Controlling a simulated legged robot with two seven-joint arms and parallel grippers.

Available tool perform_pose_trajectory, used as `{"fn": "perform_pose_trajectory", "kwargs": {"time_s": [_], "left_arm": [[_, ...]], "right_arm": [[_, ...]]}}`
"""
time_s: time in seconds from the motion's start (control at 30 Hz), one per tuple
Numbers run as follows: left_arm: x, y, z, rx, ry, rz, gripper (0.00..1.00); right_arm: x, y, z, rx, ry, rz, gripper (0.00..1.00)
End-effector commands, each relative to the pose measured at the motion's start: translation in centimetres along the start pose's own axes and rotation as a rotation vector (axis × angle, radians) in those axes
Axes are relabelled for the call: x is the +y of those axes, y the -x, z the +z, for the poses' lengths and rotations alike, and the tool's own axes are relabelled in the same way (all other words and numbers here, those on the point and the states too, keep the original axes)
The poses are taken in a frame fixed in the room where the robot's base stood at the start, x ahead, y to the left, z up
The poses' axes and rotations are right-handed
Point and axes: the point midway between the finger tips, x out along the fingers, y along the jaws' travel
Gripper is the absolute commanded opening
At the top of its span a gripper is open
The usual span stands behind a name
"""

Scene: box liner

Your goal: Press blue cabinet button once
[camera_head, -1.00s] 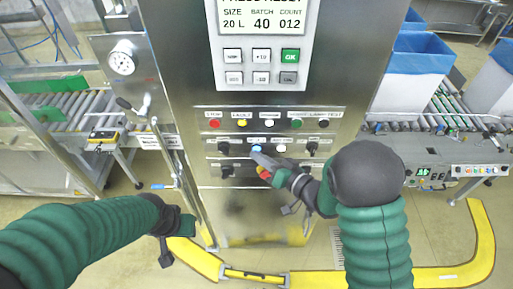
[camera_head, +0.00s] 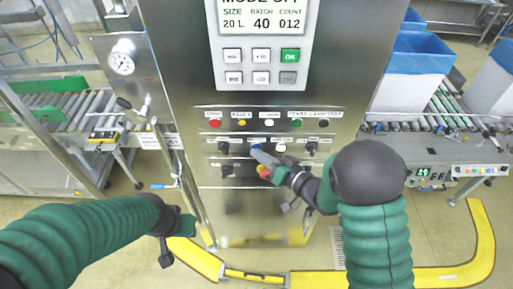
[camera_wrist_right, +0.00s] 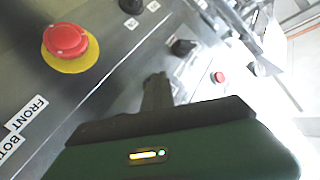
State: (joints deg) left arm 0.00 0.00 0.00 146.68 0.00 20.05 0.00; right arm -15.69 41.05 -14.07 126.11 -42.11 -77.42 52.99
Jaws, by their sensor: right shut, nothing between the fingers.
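The blue button (camera_head: 256,146) sits in the second control row of the steel cabinet (camera_head: 225,205). It looks dark blue now and lies just above my right gripper's tip. My right gripper (camera_head: 263,156) is shut and empty, its tip at or very close to the button's lower edge; I cannot tell whether they touch. In the right wrist view the shut fingers (camera_wrist_right: 157,92) point at the panel, and I cannot make out the blue button there. My left gripper (camera_head: 178,226) is low at the left, away from the cabinet; its jaws are unclear.
A red mushroom button on a yellow ring (camera_wrist_right: 66,48) is beside my right gripper. A white button (camera_head: 281,147) and black knobs (camera_head: 311,147) are close by. The display (camera_head: 262,18) is above. Roller conveyors (camera_head: 445,115) flank the cabinet.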

Motion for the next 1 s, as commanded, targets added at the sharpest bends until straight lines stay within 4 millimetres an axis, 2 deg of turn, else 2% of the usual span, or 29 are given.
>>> {"fn": "perform_pose_trajectory", "kwargs": {"time_s": [0.33,0.67,1.0], "left_arm": [[0.0,0.0,0.0,0.000,0.000,0.000,0.36],[0.0,0.0,0.0,0.000,0.000,0.000,0.36],[0.0,-0.1,0.0,0.000,0.000,0.000,0.36]], "right_arm": [[-0.7,1.1,0.7,0.001,-0.001,0.000,0.00],[-0.8,1.3,0.8,0.000,0.000,0.000,0.00],[-2.5,3.6,2.6,0.000,-0.001,0.000,0.00]]}}
